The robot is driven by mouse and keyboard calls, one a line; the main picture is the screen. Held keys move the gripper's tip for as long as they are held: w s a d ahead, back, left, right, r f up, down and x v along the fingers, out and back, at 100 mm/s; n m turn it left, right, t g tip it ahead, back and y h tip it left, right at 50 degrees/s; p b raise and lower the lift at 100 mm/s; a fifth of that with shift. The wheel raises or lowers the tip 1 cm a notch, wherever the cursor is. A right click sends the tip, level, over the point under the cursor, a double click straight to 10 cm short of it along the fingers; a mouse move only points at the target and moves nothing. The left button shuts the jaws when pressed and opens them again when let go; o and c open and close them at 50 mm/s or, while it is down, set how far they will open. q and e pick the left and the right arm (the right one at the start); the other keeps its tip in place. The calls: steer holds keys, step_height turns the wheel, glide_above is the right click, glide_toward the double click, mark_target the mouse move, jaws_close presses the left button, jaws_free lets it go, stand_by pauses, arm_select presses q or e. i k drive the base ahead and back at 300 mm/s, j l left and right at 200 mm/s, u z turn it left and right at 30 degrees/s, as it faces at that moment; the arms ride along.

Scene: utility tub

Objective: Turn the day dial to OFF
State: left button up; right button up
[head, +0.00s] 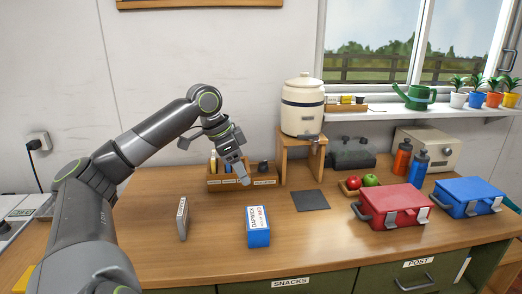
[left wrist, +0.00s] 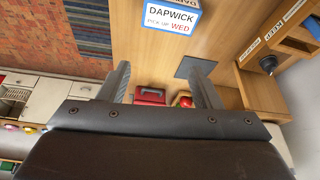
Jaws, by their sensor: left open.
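No dial marked with days or OFF can be made out. A cream box-shaped device (head: 428,146) at the back right has a small dark round feature on its front; its markings are too small to read. My left gripper (head: 240,172) is over the table, in front of the wooden organiser, far to the left of that device. In the left wrist view my left gripper (left wrist: 160,68) is open, with nothing between its fingers. My right gripper is not in view.
A blue and white DAPWICK box (head: 258,228) and a grey upright block (head: 182,218) stand near the front. Red (head: 393,206) and blue (head: 469,197) cases, bottles (head: 402,158) and a fruit tray (head: 352,190) crowd the right. A crock (head: 302,105) stands on a wooden stand.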

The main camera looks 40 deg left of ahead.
mark_target(263, 167)
steer(key=i+j, duration=0.25)
steer(key=j, duration=0.15)
steer(key=i+j, duration=0.5)
steer(key=j, duration=0.25)
